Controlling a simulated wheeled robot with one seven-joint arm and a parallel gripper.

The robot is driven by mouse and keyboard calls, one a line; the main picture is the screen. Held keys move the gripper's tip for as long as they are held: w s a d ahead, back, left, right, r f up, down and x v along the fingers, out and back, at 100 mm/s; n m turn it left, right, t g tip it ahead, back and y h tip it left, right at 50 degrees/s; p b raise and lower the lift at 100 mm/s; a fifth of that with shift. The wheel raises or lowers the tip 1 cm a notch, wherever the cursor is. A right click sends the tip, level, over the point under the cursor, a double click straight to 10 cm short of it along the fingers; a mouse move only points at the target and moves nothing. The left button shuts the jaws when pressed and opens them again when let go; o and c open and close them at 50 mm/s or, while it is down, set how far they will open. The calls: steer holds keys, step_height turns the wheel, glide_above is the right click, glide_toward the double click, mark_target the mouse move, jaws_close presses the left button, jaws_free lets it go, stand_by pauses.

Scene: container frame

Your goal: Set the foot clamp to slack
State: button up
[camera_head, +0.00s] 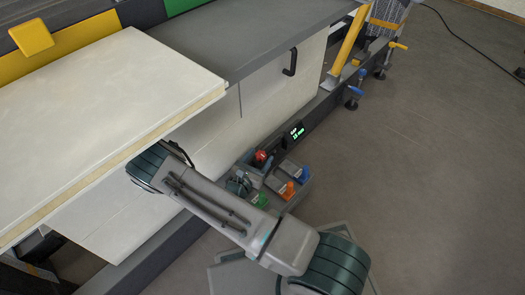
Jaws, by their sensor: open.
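A grey control box (293,197) sits low beside the frame's dark rail. It carries a red knob (260,156), a green control (261,200), an orange one (289,189) and a blue one (304,173). A small black display (293,135) with green text stands behind it; the text is too small to read surely. I cannot tell which control belongs to the foot clamp, or its setting. My gripper (262,170) is partly hidden behind my arm, close to the box's left side. Its jaws are open; contact with a control cannot be made out.
A pale panel (95,110) overhangs at left, next to a grey top (255,30) and a white cabinet front with a black handle (290,62).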

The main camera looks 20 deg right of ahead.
steer(key=shift+w+d, duration=0.45)
steer(key=shift+w, duration=0.1)
steer(key=c, duration=1)
steer(key=shift+o, duration=0.2)
